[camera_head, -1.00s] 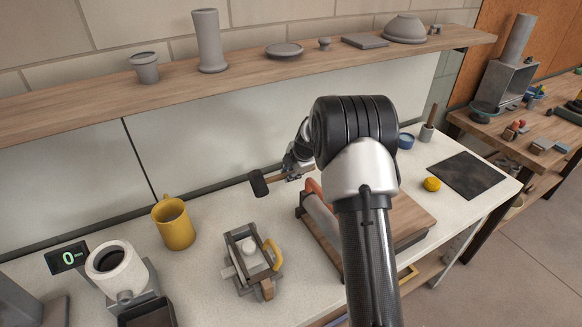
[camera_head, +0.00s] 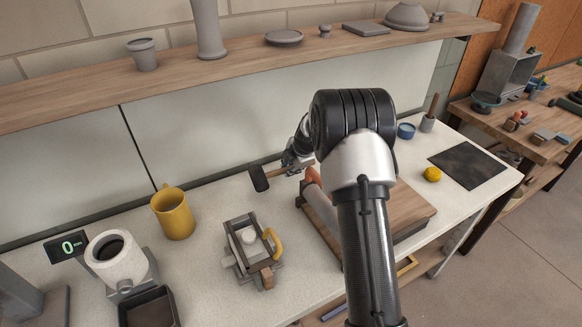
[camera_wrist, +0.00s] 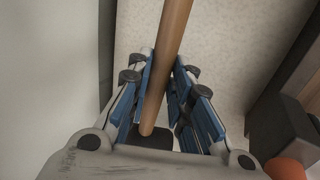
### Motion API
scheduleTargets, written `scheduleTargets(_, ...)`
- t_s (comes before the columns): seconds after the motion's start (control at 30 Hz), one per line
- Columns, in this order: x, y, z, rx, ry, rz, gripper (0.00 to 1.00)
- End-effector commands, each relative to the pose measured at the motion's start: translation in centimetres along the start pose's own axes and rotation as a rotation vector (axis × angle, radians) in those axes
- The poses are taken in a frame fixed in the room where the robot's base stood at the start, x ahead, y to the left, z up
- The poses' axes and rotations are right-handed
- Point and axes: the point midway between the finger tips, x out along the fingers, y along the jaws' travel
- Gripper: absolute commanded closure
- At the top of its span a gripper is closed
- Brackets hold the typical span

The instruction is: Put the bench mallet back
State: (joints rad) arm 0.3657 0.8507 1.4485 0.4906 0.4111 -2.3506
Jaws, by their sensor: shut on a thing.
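The bench mallet has a black head (camera_head: 259,178) and a wooden handle (camera_wrist: 167,62). My gripper (camera_head: 290,168) is shut on the handle and holds the mallet over the back of the white bench, its head pointing left. In the wrist view my gripper (camera_wrist: 162,85) has its blue-padded fingers on both sides of the handle. The handle runs up out of that picture. My arm hides part of the bench behind and below the gripper. I cannot tell how high the mallet is above the bench.
A slab roller with a wooden board (camera_head: 405,215) stands right of the mallet. A shelf (camera_head: 240,67) runs above.

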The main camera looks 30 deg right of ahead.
Motion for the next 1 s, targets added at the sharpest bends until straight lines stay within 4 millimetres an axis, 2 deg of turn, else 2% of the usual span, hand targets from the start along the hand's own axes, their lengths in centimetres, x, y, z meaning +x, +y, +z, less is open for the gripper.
scheduleTargets(0.97, 1.3, -0.7, 0.0, 0.0, -0.001, 0.002, 1.0)
scheduleTargets(1.0, 1.2, -0.6, 0.0, 0.0, -0.001, 0.002, 0.78)
